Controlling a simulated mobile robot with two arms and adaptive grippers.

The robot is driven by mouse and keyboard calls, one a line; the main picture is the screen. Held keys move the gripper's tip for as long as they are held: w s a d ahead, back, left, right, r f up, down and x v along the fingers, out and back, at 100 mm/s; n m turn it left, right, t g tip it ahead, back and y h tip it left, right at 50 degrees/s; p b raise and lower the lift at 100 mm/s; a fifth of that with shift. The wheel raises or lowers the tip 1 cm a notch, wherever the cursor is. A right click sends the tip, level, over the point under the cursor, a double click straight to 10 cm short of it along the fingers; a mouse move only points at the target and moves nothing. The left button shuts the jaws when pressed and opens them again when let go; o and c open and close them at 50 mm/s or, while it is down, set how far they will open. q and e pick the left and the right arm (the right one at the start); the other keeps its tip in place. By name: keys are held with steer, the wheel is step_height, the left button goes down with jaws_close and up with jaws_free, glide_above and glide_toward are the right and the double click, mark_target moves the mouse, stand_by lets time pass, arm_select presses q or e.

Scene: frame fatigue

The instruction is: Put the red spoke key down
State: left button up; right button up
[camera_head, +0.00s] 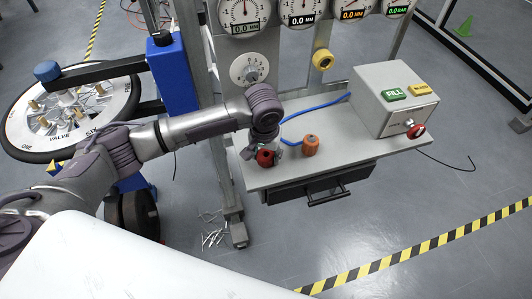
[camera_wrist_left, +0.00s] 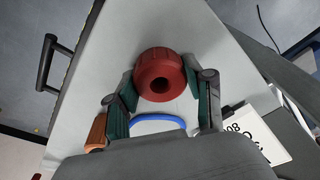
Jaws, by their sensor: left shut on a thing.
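The red spoke key (camera_head: 265,158) is a round red knob with a dark hole in its middle. It is at the left end of the grey shelf in the head view. My left gripper (camera_head: 264,149) comes down over it from the left arm. In the left wrist view, the key (camera_wrist_left: 160,75) sits between the two green-padded fingers of my left gripper (camera_wrist_left: 165,92), which are shut on it. The grey shelf surface (camera_wrist_left: 195,28) is behind it; I cannot tell whether the key touches it. My right gripper is not in view.
An orange knob-like piece (camera_head: 310,145) stands on the shelf (camera_head: 345,149) just right of the key. A drawer (camera_head: 318,185) is under the shelf. Gauges are above. The spoked wheel (camera_head: 70,110) is at left.

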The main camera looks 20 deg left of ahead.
mark_target(265, 159)
arm_select(q)
steer(key=o, duration=1.3)
steer(key=shift+f, duration=0.1)
steer(key=r, duration=0.4)
steer(key=s+r, duration=0.1)
steer(key=r, duration=0.7)
steer(key=shift+s+d+r, duration=0.1)
steer(key=shift+s+r, duration=0.05)
steer(key=shift+s, duration=0.1)
